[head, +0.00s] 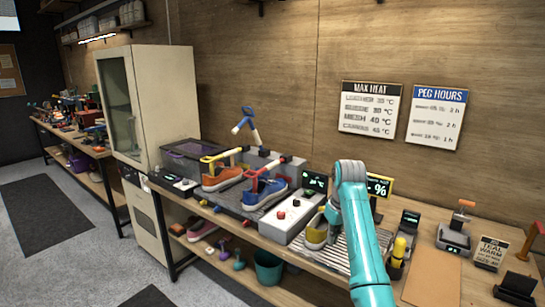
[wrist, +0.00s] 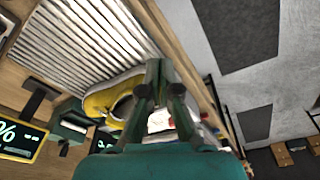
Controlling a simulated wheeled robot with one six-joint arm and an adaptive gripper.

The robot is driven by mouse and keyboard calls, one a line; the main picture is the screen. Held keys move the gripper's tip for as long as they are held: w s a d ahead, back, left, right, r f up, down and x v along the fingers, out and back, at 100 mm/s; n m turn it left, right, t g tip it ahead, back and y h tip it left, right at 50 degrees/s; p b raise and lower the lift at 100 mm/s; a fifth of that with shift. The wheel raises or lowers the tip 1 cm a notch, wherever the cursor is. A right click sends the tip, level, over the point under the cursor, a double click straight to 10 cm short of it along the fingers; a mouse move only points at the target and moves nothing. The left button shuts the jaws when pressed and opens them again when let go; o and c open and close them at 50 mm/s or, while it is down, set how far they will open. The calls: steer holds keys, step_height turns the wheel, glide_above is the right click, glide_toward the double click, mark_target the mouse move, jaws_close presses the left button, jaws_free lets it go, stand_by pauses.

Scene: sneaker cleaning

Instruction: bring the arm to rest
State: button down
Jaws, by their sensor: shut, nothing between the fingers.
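My teal arm (head: 357,235) rises over the right part of the workbench and bends at a grey joint. In the wrist view my gripper (wrist: 164,76) is shut and empty, its dark fingers together. A yellow shoe (head: 315,231) stands on a ribbed metal tray (head: 338,254), just left of my arm in the head view. The yellow shoe also shows in the wrist view (wrist: 98,101), partly behind the fingers. I cannot tell from these views how far the fingers are from it. My arm hides part of the tray and a display behind it.
An orange-brown shoe (head: 222,179) and a blue shoe (head: 264,195) stand to the left, with coloured tools at them. A white control box (head: 293,215) lies between the blue shoe and my arm. A yellow bottle (head: 398,250) and a scale-like device (head: 454,238) stand right of my arm.

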steer(key=s+f+m+t, duration=0.15)
steer(key=s+f, duration=0.25)
steer(key=f, duration=0.9)
steer(key=s+f+t, duration=0.2)
steer(key=s+f, duration=0.2)
steer(key=f, duration=0.9)
steer(key=s+f+m+t, duration=0.1)
steer(key=s+f, duration=0.5)
steer(key=s, duration=0.4)
steer(key=s+f+t, duration=0.2)
steer(key=s+f, duration=0.4)
steer(key=s, duration=0.4)
steer(key=s+r+m+t, duration=0.1)
steer(key=s+r+t, duration=0.1)
steer(key=s, duration=0.9)
steer(key=s+r+t, duration=0.1)
steer(key=s+r, duration=0.2)
steer(key=s, duration=0.8)
steer(key=s+r+m+t, duration=0.1)
steer(key=s+r+t, duration=0.2)
steer(key=s+r, duration=1.3)
step_height(320, 180, up, 4)
steer(key=shift+s+d+f+t+h, duration=0.1)
steer(key=shift+s+d+t+h, duration=0.1)
steer(key=shift+t+h, duration=0.15)
